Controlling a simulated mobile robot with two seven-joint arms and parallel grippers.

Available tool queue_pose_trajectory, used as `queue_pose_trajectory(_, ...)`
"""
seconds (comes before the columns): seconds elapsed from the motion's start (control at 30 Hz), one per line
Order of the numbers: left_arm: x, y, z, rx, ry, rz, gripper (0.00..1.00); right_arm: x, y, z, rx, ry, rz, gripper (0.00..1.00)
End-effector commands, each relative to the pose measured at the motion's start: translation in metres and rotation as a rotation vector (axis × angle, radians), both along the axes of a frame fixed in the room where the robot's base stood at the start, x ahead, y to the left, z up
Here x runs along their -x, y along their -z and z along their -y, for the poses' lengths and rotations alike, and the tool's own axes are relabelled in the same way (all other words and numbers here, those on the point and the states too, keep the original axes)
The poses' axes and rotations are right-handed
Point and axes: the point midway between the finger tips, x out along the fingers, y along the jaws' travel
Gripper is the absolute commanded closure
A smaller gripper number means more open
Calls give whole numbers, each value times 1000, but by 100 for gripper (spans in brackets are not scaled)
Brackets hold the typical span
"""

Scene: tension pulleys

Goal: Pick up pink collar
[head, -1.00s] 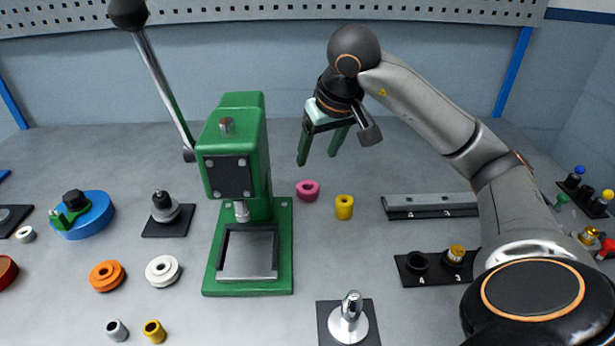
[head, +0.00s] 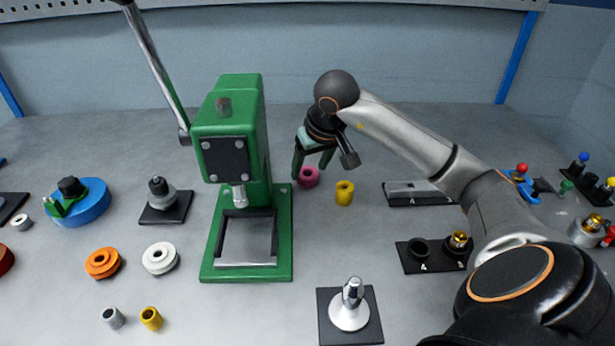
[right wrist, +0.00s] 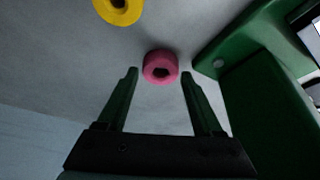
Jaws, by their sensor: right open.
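The pink collar (head: 309,177) is a short ring lying on the grey table, just right of the green press. My right gripper (head: 311,172) is open and empty, reaching down at the collar from behind. In the right wrist view its two green fingers (right wrist: 158,72) point toward the collar, which lies between and slightly beyond their tips. I see no contact. My left gripper is not in view.
The green press (head: 232,170) stands close on the left of the collar. A yellow collar (head: 344,193) lies just to its right and also shows in the right wrist view (right wrist: 118,8). A black two-socket block (head: 434,256) sits further right. Table in front is partly clear.

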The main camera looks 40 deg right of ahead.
Motion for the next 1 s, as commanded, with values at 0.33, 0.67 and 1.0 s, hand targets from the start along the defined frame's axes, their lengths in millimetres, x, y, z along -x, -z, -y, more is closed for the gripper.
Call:
queue_pose_trajectory(0.33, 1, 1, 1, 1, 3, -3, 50, -7, 16, 1, 0, -1, 1, 32)
queue_pose_trajectory(0.67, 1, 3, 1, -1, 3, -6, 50, -6, 15, 1, 0, -1, 1, 63)
queue_pose_trajectory(1.0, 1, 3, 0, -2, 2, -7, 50, -7, 15, 1, 0, -1, 1, 100)
